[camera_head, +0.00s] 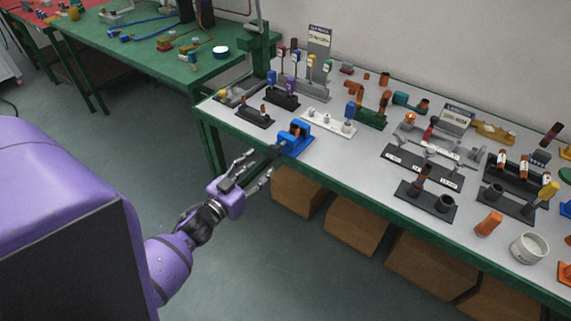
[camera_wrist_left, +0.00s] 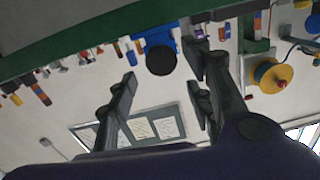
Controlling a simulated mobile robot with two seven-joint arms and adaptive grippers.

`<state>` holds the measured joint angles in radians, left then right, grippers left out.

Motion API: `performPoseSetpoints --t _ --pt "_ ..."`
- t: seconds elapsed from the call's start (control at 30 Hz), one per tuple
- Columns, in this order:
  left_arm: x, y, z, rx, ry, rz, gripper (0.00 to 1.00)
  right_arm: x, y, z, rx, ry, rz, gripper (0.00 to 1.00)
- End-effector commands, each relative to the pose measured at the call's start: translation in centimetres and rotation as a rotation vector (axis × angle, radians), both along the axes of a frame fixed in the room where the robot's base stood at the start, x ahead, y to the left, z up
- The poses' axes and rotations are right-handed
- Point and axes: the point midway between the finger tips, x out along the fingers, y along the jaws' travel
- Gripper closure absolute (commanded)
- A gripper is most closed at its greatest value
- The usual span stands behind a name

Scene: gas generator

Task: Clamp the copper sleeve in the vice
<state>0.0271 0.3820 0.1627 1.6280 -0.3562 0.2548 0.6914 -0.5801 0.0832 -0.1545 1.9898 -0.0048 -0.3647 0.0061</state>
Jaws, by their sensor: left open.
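The blue vice (camera_head: 290,143) stands at the front edge of the grey bench top, its dark handle pointing towards me. A small copper-coloured piece (camera_head: 300,129), perhaps the copper sleeve, shows at the vice's jaws; I cannot tell whether it is clamped. My left gripper (camera_head: 258,167) is open and empty, in front of the bench edge and short of the vice handle. In the left wrist view the blue vice (camera_wrist_left: 154,36) and its round black handle end (camera_wrist_left: 161,60) show beyond the spread fingers of my left gripper (camera_wrist_left: 161,63). My right gripper is out of view.
A black rack (camera_head: 255,117) and a white rack (camera_head: 328,122) stand close beside the vice. Several tool stands, copper fittings and a white pot (camera_head: 529,248) crowd the bench. Cardboard boxes (camera_head: 355,224) sit beneath it. A green table (camera_head: 160,50) stands behind left.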

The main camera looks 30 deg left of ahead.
Motion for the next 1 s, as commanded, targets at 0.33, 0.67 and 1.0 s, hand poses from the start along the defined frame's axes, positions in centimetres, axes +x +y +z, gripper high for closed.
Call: performPoseSetpoints --t 0.33,0.67,1.0 --pt "3.3 -0.9 0.8 -0.066 -0.023 -0.026 0.53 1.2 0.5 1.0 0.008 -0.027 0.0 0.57" --pt "7.4 -1.2 0.5 -0.065 -0.018 -0.024 0.53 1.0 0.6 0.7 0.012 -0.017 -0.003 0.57" --pt "7.7 -1.2 0.5 -0.065 -0.018 -0.024 0.55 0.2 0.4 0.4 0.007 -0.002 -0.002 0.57"
